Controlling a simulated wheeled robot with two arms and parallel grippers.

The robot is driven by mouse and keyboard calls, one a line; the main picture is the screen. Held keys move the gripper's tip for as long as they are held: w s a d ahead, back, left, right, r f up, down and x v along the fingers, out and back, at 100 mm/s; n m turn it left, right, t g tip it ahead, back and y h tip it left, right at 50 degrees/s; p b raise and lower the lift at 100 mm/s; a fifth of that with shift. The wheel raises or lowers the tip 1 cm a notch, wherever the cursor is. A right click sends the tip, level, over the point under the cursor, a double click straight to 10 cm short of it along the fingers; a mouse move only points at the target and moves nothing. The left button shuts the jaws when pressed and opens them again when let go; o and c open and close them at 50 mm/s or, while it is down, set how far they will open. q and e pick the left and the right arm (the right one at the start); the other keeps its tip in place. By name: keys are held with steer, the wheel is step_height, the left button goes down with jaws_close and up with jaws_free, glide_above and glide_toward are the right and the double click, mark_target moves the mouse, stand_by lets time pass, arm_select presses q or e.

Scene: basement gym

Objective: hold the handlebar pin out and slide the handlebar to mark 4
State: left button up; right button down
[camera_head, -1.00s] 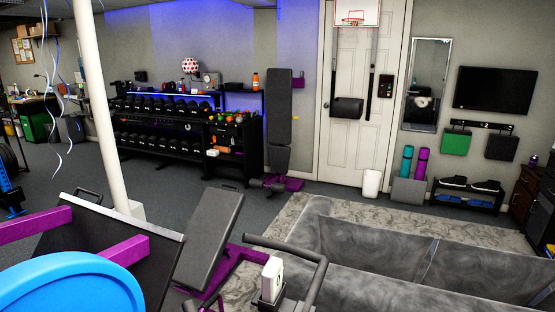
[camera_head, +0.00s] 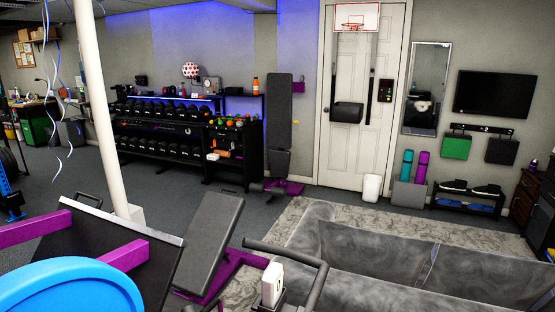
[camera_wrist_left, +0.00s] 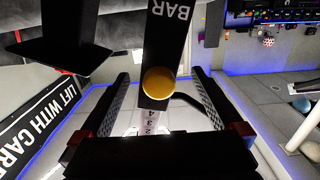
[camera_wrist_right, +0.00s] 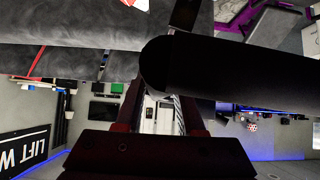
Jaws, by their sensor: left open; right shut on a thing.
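In the left wrist view a black sleeve (camera_wrist_left: 165,45) lettered "BAR" carries a round yellow pin knob (camera_wrist_left: 158,84). A pale scale strip (camera_wrist_left: 150,127) with the figures 4, 3 and 2 comes out from the sleeve's end, the 4 closest to the sleeve. My left gripper (camera_wrist_left: 160,74) is open, its fingers on either side of the sleeve and knob, apart from them. In the right wrist view my right gripper (camera_wrist_right: 160,99) is shut on the dark, round handlebar grip (camera_wrist_right: 235,75), which hides its fingertips. In the head view the handlebar (camera_head: 315,260) shows at the bottom; neither gripper shows there.
A grey sofa (camera_head: 380,265) stands close on the right. A tilted black bench pad (camera_head: 208,245) and purple frame (camera_head: 125,255) are at the left, near a white post (camera_head: 98,100). Dumbbell racks (camera_head: 165,135) line the back wall.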

steer(key=shift+r, duration=0.1)
arm_select(q)
steer(key=v, duration=0.9)
arm_select(e)
jaws_free()
stand_by(0.6)
steer(key=p+v, duration=0.4)
steer(key=v, duration=0.3)
steer(key=shift+s+a+r+p, duration=0.1)
steer(key=shift+s+r+p, duration=0.1)
steer(key=shift+p, duration=0.1)
steer(key=shift+s+a+r+p, duration=0.2)
steer(key=shift+s+r+p, duration=0.15)
steer(key=shift+s, duration=0.25)
arm_select(q)
step_height(320, 180, up, 5)
steer(key=shift+r, duration=0.1)
